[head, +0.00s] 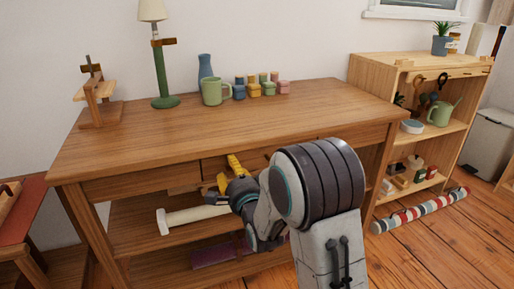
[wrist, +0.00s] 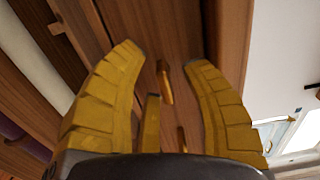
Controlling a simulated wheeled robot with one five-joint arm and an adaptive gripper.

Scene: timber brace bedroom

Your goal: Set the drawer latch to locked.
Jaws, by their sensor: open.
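The wooden desk has a drawer front (head: 212,168) under its top, and my gripper (head: 230,172) is in front of it in the head view. A small brass-coloured bar (wrist: 165,82), perhaps the drawer latch, shows between the fingers, with no visible contact. A second small brass piece (wrist: 181,138) lies lower, and a yellowish upright piece (wrist: 151,122) is left of it. Which piece is the latch, and its setting, I cannot tell. My arm hides part of the desk front.
The desk top (head: 250,115) holds a lamp (head: 163,75), a green mug (head: 214,92), a blue vase (head: 205,66) and several small coloured jars. A white roll (head: 190,217) lies on the shelf below. A shelf unit (head: 425,70) stands at right, with a striped roll (head: 420,211) on the floor.

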